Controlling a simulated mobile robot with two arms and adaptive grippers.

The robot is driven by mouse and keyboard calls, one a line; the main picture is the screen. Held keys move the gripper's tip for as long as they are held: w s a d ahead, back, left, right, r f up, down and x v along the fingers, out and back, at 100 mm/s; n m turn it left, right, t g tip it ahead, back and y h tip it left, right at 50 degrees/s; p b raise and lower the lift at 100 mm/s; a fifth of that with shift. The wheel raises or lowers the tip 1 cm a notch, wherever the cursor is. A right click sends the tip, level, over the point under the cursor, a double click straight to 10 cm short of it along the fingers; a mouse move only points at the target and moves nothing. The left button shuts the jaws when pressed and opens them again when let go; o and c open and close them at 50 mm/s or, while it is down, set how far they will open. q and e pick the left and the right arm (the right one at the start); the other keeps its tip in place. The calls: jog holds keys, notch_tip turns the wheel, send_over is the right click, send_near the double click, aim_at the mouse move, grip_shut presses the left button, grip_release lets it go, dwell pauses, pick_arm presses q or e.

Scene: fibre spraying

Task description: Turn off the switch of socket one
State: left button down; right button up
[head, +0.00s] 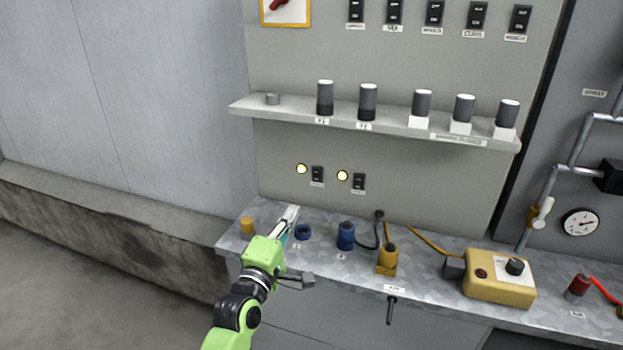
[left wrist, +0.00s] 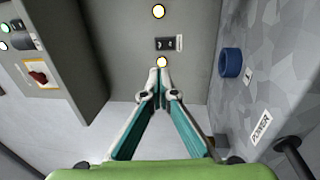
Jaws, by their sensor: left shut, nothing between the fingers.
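The switch of socket one (head: 317,174) is a small black rocker on the grey panel, with a lit yellow lamp (head: 301,168) to its left. In the left wrist view the switch (left wrist: 166,44) lies just beyond its lit lamp (left wrist: 162,62). My left gripper (head: 292,211) is shut and empty, below and left of the switch. In the left wrist view its closed fingertips (left wrist: 160,72) appear just short of the lamp; contact cannot be told. Socket one (head: 303,232) is a blue ring on the counter beside the gripper. My right gripper is out of view.
A second switch (head: 358,182) with its own lit lamp (head: 342,175) is to the right. A shelf (head: 390,124) with several grey cylinders juts out above. A blue plug (head: 345,236), yellow connector (head: 387,260) and yellow control box (head: 500,279) stand on the counter (head: 440,262).

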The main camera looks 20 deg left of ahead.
pick_arm(q)
send_near(315, 172)
jog(key=w, duration=0.1)
jog(key=w+p, duration=0.1)
jog(key=w, duration=0.3)
jog(key=shift+w+r, duration=0.25)
jog(key=shift+r, duration=0.15)
jog(key=shift+w, duration=0.7)
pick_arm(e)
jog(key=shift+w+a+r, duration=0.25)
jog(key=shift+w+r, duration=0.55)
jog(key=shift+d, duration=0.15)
pick_arm(q)
jog(key=shift+r+p, duration=0.1)
jog(key=shift+p, duration=0.25)
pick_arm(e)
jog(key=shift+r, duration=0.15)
